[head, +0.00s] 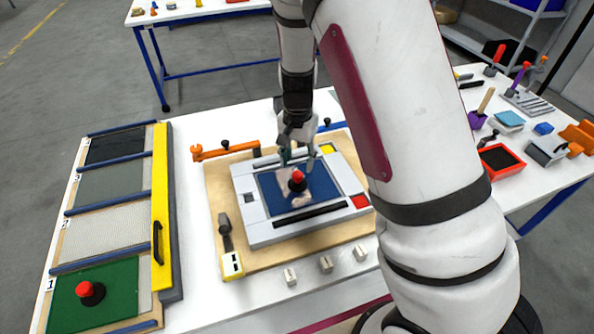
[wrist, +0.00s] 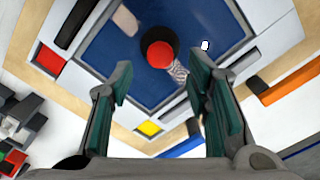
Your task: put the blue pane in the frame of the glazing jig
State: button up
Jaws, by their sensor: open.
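The blue pane (head: 318,192) lies within the light grey frame of the glazing jig (head: 256,232), which rests on a wooden board. A red knob on a black base (head: 297,181) stands on the pane. In the wrist view the blue pane (wrist: 110,55) shows with its red knob (wrist: 160,54) just beyond my fingertips. My gripper (wrist: 165,85) is open, with green-padded fingers apart and nothing between them. In the head view my gripper (head: 300,155) is above the jig's far side, close to the knob. I cannot tell whether the pane is fully seated.
A slotted rack at left holds a green pane (head: 110,285) with a red knob, and other panes behind it. A yellow bar (head: 160,200) edges the rack. An orange clamp (head: 225,150) is by the jig. Tools and a red tray (head: 500,160) stand at right.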

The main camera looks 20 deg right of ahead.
aim_at(298, 174)
jog(key=s+r+n+t+y, duration=0.15)
jog(key=s+r, duration=0.35)
jog(key=r, duration=0.6)
jog(key=s+r+n+t, duration=0.1)
jog(key=s+r+n, duration=0.2)
jog(key=s+r, duration=0.5)
jog(key=s+r+n+t+h, duration=0.1)
jog(key=s+r+n+t, duration=0.2)
jog(key=s+r, duration=0.5)
jog(key=s+n, duration=0.1)
jog(key=s, duration=0.2)
jog(key=shift+s+r+n+h, duration=0.1)
jog(key=shift+n+h, duration=0.15)
